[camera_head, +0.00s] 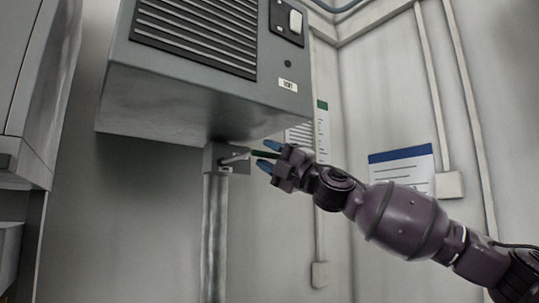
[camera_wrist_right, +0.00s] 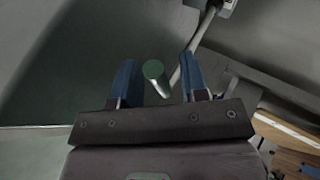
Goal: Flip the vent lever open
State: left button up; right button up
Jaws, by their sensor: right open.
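The vent lever (camera_head: 237,157) is a thin metal rod with a dark green grip (camera_head: 262,154). It sticks out to the right from a small grey bracket (camera_head: 212,160) under the grey vent unit, roughly level in the head view. My right gripper (camera_head: 268,156) is open, its blue fingers above and below the grip's end. In the right wrist view, the round green grip end (camera_wrist_right: 153,69) shows between the two open fingers (camera_wrist_right: 158,62), with visible gaps on both sides. My left gripper is in no view.
The grey vent unit (camera_head: 190,100), with a slatted grille and a switch, hangs just above the lever. A vertical pipe (camera_head: 214,235) runs down below the bracket. Wall conduits (camera_head: 465,90) and a blue-topped notice (camera_head: 402,168) are at the right. Space below the gripper looks clear.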

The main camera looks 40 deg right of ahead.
grip_shut()
